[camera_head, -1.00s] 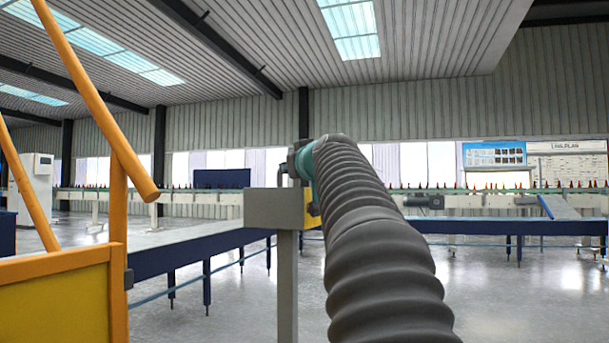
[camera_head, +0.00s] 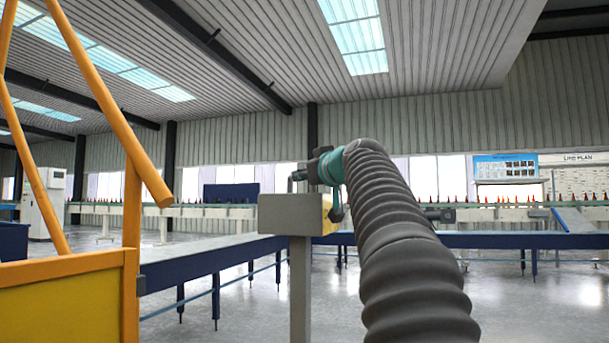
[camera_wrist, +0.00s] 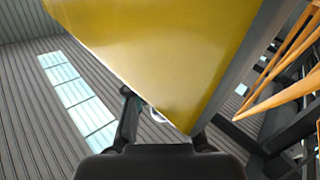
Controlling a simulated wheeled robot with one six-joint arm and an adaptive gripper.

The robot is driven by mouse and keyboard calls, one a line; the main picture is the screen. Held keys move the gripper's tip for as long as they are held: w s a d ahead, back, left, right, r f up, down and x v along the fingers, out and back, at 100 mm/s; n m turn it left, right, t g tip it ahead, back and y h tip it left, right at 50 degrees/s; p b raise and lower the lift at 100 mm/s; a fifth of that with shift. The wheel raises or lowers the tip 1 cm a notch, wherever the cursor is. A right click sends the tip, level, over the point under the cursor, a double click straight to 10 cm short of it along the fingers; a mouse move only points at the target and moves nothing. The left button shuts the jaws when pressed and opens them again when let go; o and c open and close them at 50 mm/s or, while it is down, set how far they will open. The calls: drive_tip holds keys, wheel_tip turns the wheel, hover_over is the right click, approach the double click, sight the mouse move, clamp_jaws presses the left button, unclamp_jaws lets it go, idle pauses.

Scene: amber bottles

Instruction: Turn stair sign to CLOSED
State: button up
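A grey box with a yellow side (camera_head: 290,213) stands on a grey post in the head view. It is likely the stair sign, but no lettering shows. In the wrist view its yellow face (camera_wrist: 165,50) fills the top middle, very close to the camera. My gripper (camera_wrist: 170,115) has its fingers apart at the lower edge of that face, with a small pale curved part between them. The right fingertip is partly hidden, and I cannot tell whether anything is touched. In the head view my arm reaches to the box's top right and hides most of the gripper.
Orange rails and a yellow panel (camera_head: 70,305) stand close on the left. A blue-sided conveyor (camera_head: 210,265) runs behind the post. Rows of bottles (camera_head: 510,199) line the back. Open grey floor lies below.

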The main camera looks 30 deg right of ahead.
drive_tip(key=shift+o, duration=0.9)
drive_tip(key=shift+s, duration=0.2)
drive_tip(key=s, duration=1.1)
drive_tip(key=shift+s, duration=0.35)
drive_tip(key=shift+a, duration=0.2)
